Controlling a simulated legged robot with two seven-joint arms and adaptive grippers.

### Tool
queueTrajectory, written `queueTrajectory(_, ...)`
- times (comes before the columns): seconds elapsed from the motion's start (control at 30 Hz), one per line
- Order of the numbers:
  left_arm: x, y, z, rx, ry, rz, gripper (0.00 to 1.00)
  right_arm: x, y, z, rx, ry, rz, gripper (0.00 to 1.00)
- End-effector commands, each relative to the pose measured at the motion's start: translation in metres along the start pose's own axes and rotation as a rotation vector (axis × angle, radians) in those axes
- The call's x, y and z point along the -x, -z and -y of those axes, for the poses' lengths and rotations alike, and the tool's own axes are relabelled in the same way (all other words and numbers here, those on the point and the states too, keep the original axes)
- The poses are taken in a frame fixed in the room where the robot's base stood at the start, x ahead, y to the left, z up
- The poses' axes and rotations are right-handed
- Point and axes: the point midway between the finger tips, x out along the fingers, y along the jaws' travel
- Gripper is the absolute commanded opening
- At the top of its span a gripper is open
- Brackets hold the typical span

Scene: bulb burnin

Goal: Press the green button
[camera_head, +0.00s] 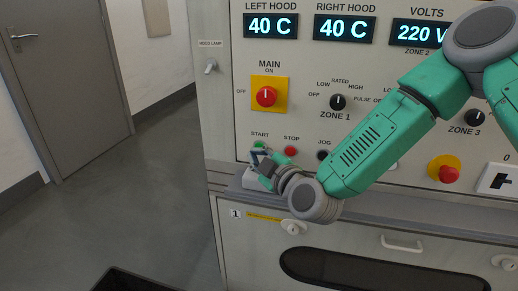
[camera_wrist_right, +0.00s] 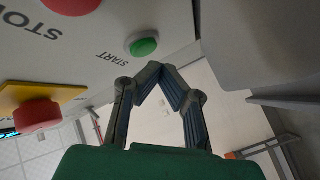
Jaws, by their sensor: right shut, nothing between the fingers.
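The green button (camera_head: 259,144), under the label START, sits on the upright control panel in the head view, partly covered by my right gripper. My right gripper (camera_head: 257,156) is just below the button in the head view. In the wrist view its fingertips (camera_wrist_right: 160,71) come together, with nothing between them, a little below and right of the button in the picture. I cannot tell whether they touch the panel. My left gripper is out of view.
The red STOP button (camera_head: 290,151) is right of the green one, then the black JOG button (camera_head: 324,155). Above is the red MAIN switch (camera_head: 266,97) on yellow. A grey ledge (camera_head: 400,205) runs below the panel. Floor and a door (camera_head: 70,80) lie left.

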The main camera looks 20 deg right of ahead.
Motion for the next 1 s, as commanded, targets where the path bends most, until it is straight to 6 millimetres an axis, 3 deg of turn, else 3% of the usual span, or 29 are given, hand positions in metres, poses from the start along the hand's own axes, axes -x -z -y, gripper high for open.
queueTrajectory(1.0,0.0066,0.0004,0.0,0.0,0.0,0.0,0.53,-0.0075,-0.0042,-0.0072,0.001,-0.001,0.0,0.0)
